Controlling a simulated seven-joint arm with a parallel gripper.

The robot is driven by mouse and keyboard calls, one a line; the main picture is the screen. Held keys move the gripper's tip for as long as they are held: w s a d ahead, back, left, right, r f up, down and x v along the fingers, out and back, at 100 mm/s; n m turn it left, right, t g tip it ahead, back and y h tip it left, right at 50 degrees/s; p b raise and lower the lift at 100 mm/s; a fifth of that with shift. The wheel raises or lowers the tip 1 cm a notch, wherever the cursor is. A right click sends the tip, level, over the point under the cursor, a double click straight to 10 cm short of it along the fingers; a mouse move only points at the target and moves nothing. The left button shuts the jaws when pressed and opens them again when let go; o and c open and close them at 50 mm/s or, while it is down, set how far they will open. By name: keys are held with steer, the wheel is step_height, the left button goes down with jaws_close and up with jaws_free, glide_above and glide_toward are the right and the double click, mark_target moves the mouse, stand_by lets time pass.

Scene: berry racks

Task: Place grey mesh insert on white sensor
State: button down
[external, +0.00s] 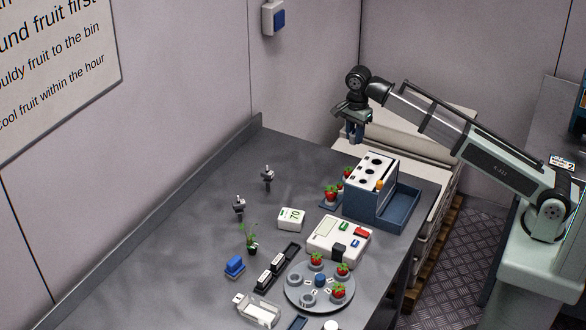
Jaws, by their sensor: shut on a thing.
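My gripper (356,135) hangs above the back right of the table, behind the rack block and well clear of the tabletop. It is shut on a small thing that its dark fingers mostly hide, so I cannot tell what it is. I cannot pick out the grey mesh insert for sure. A small white box with green figures (291,218) sits mid-table and may be the white sensor. A larger white device with green, red and dark parts (326,247) stands to its right, in front of the rack.
The white-topped rack block with holes (389,166) stands beside a blue tray (405,205). A round grey tray (293,300) holds strawberries.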

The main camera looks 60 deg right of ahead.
steer(key=a+r+n, duration=0.2)
steer(key=a+n, duration=0.2)
steer(key=a, duration=2.2)
steer(key=r+m, duration=0.1)
steer(key=r, duration=0.1)
glide_above(292, 213)
steer(key=shift+f, duration=4.8)
steer(key=shift+f, duration=0.2)
steer(key=c, duration=0.9)
jaws_free()
steer(key=shift+r, duration=0.2)
step_height(292, 213, up, 12)
